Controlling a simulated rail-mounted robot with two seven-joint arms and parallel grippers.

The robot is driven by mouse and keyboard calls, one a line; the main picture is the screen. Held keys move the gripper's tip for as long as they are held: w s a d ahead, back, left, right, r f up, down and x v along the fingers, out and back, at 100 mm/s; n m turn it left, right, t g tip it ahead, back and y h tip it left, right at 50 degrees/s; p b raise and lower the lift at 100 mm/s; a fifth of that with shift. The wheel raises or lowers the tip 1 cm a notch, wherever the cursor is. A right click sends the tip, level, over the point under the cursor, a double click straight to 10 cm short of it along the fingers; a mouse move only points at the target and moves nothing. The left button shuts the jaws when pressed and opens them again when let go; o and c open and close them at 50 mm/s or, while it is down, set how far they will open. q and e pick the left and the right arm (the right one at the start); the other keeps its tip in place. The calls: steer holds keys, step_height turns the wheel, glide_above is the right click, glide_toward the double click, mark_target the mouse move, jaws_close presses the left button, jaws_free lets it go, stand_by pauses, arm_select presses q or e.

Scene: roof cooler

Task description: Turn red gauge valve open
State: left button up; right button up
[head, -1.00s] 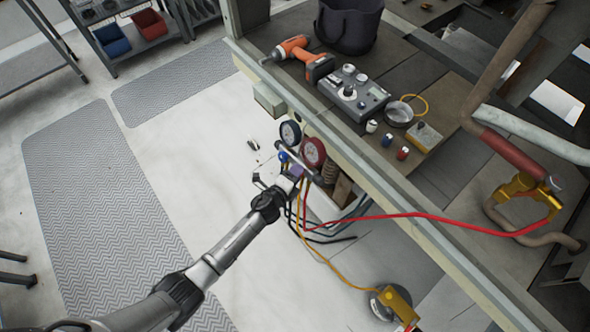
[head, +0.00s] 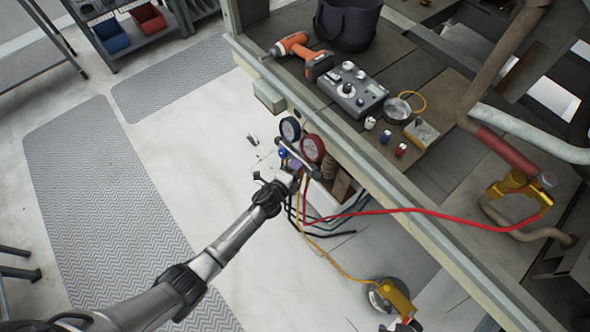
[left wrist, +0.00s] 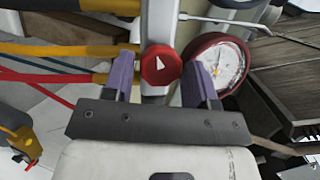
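The red valve knob (left wrist: 161,65) with a white arrow sits on the manifold bar in the left wrist view. The red-rimmed gauge (left wrist: 218,62) is just right of it; it also shows in the head view (head: 312,149), beside the blue gauge (head: 290,130). My left gripper (left wrist: 161,72), with purple fingers, is open, one finger on each side of the red knob. I see a gap at the left finger; whether the right finger touches is unclear. In the head view my left gripper (head: 294,170) hides the knob. My right gripper is not in view.
The red hose (head: 400,211) runs right to a yellow fitting (head: 515,186), and a yellow hose (head: 325,256) runs down to a yellow device (head: 397,296). The workbench edge (head: 400,195) passes close behind the gauges. The floor on the left is open.

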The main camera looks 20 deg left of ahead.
arm_select(q)
steer(key=p+v, duration=0.3)
steer(key=v, duration=1)
steer(key=shift+s, duration=0.35)
steer(key=shift+a+r, duration=0.1)
